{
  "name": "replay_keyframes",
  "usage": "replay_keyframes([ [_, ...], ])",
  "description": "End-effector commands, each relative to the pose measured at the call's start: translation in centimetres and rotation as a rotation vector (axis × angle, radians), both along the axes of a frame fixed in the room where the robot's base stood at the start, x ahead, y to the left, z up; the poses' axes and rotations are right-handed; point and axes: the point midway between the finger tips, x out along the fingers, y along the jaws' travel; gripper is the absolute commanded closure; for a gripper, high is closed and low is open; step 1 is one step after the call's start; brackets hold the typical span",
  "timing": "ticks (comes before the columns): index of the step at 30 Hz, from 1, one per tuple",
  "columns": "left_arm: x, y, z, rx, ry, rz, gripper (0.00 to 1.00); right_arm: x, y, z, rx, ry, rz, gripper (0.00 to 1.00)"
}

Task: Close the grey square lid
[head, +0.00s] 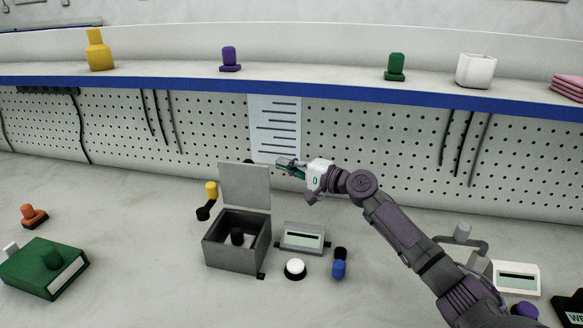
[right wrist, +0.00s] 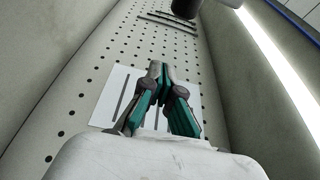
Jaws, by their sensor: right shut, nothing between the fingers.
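The grey square lid (head: 245,186) stands upright, open, at the back edge of a grey square box (head: 222,255) on the table. A dark knob-like piece (head: 237,236) shows inside the box. My right gripper (head: 281,162) is shut and empty, above and to the right of the lid's top edge, in front of the pegboard; it looks apart from the lid. In the right wrist view its closed fingers (right wrist: 158,68) point at the pegboard and a white sheet; the lid is not in that view. My left gripper is not in view.
A grey display unit (head: 303,238), a white round button (head: 295,267) and a blue knob (head: 338,269) stand right of the box. A yellow-topped piece (head: 211,190) stands behind left. A green block (head: 42,270) lies far left. A blue-edged shelf (head: 350,92) runs above.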

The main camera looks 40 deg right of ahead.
Motion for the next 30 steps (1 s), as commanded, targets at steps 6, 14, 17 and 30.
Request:
replay_keyframes([
  [6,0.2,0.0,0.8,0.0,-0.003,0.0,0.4,3.6,1.5,0.3,0.002,-0.001,0.001,1.0],
  [14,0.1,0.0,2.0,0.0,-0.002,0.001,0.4,4.4,3.4,0.2,-0.003,0.003,0.002,1.0],
  [17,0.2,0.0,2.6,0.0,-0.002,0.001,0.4,3.6,4.2,0.2,-0.004,0.003,0.002,1.0],
  [30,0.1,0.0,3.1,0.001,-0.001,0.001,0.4,2.7,5.2,0.0,0.0,0.0,0.0,1.0],
])
